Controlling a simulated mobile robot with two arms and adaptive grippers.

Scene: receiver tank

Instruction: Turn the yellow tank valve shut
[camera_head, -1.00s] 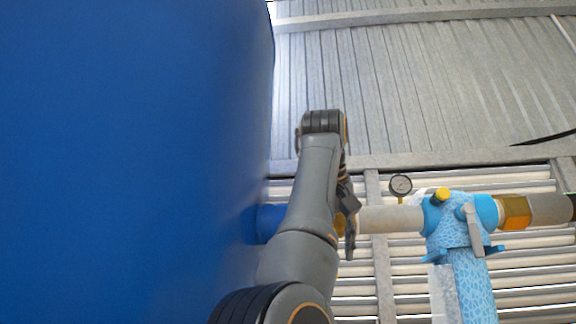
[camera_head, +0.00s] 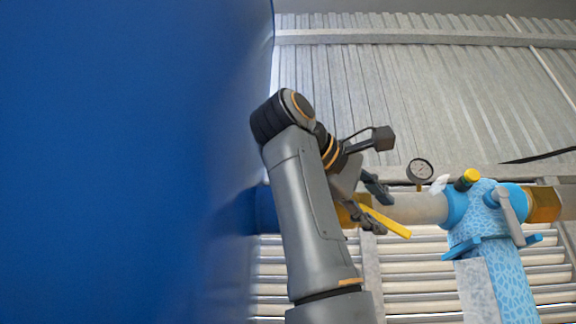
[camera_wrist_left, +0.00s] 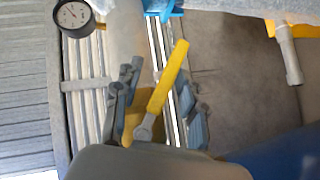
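The yellow valve handle (camera_head: 388,222) sticks out from a brass valve on the pipe beside the blue tank (camera_head: 120,160). In the left wrist view the yellow handle (camera_wrist_left: 168,78) runs diagonally from a grey shank near the brass body. My left gripper (camera_head: 378,206) is at the valve, its fingers apart. In the wrist view the left gripper's fingers (camera_wrist_left: 160,105) lie on either side of the handle, with gaps visible; contact cannot be told. My forearm hides part of the valve and pipe. My right gripper is not in view.
A pale pipe (camera_head: 415,208) leads right to a blue fitting (camera_head: 482,208) with a yellow cap and grey lever (camera_head: 511,216). A pressure gauge (camera_head: 420,170) stands above the pipe. Slatted bars and a corrugated wall (camera_head: 430,100) lie behind. The tank fills the left side.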

